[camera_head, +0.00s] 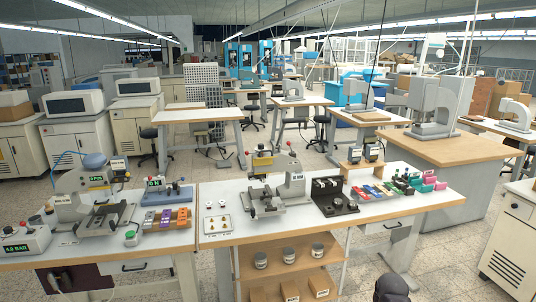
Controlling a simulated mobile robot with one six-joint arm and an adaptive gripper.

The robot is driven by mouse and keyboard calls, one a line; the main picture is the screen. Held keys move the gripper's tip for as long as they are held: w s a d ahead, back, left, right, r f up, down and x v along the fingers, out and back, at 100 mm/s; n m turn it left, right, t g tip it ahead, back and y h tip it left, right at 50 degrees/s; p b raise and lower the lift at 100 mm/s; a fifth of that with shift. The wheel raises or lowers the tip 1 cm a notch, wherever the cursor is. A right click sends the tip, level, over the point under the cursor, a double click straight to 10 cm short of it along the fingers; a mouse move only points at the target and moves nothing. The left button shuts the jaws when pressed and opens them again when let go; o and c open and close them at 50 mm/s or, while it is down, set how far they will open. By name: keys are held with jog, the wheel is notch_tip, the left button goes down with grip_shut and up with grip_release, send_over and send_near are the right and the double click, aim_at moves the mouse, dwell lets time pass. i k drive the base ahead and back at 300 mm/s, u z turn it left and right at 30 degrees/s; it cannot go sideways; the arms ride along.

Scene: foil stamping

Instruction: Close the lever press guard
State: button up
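A bench press with a lever ending in a red knob (289,144) stands on the middle white-topped table. Its light grey body (293,186) has a dark and yellow head (263,160) and a grey bed low at the front. A guard on it is too small to tell apart, so I cannot say how it stands. A second press (72,205) with a blue-grey cap stands on the left table. My gripper's fingers are not in view. A dark rounded part, perhaps of my arm, shows at the bottom edge, well in front of the middle table and apart from the press.
Small jars and boxes fill the shelf (290,272) below. A grey cabinet (512,235) stands at right.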

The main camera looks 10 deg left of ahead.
aim_at(258, 161)
jog(key=u, duration=0.25)
jog(key=i, duration=1.15)
jog(key=u, duration=0.6)
